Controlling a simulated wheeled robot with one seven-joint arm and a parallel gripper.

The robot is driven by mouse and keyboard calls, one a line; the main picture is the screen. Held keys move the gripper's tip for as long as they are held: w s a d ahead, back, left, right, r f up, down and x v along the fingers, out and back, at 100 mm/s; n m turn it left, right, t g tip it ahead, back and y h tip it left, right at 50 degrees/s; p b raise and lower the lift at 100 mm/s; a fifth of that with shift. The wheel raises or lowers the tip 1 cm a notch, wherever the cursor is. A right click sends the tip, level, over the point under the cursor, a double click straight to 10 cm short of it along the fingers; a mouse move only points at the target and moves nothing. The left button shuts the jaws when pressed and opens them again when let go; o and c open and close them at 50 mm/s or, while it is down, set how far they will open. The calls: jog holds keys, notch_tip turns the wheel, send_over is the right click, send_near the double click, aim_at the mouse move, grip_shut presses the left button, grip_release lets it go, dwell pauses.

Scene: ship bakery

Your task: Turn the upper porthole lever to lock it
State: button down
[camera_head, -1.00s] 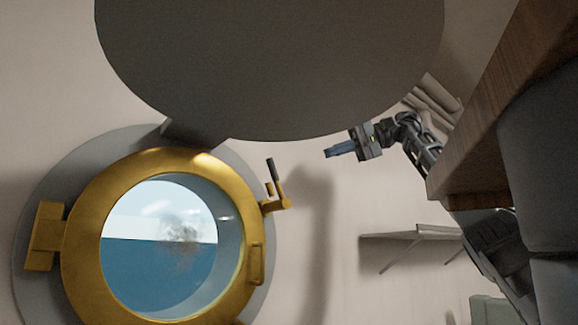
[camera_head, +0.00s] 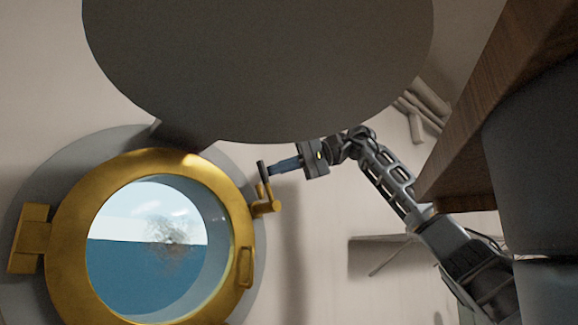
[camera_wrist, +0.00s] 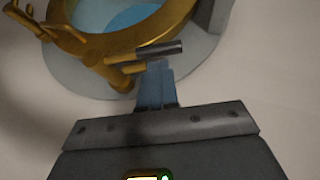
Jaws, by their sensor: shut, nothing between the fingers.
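The brass porthole (camera_head: 70,240) is at the lower left in the head view, with sea and sky behind its glass. The upper lever (camera_head: 264,176) sits at the ring's right edge, its dark handle pointing up. In the wrist view the lever's dark-tipped handle (camera_wrist: 160,50) lies across the fingertips, beside the brass ring (camera_wrist: 110,42). My gripper (camera_head: 274,168) is shut and empty, its blue fingers pointing left with the tips at the handle's right side. It also shows in the wrist view (camera_wrist: 156,68). I cannot tell whether the tips touch the handle.
A large grey round thing (camera_head: 260,60) hangs over the top of the head view. A wooden edge (camera_head: 480,130) is at the right. A wall shelf (camera_head: 385,245) is behind my arm. A second brass fitting (camera_wrist: 50,25) is at the wrist view's upper left.

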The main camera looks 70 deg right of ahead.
jog(key=shift+a+f, duration=0.1)
jog(key=shift+a, duration=0.1)
jog(key=shift+w+a+r+p, duration=0.2)
jog(key=shift+a+r+p, duration=0.05)
jog(key=shift+p, duration=0.15)
jog(key=a+n+g+h+p, duration=0.1)
jog(key=w+a+f+g+h+p, duration=0.1)
jog(key=g, duration=0.1)
jog(key=shift+w+a+n+h, duration=0.2)
jog(key=shift+w+n+h, duration=0.1)
jog(key=shift+n, duration=0.1)
jog(key=shift+r, duration=0.1)
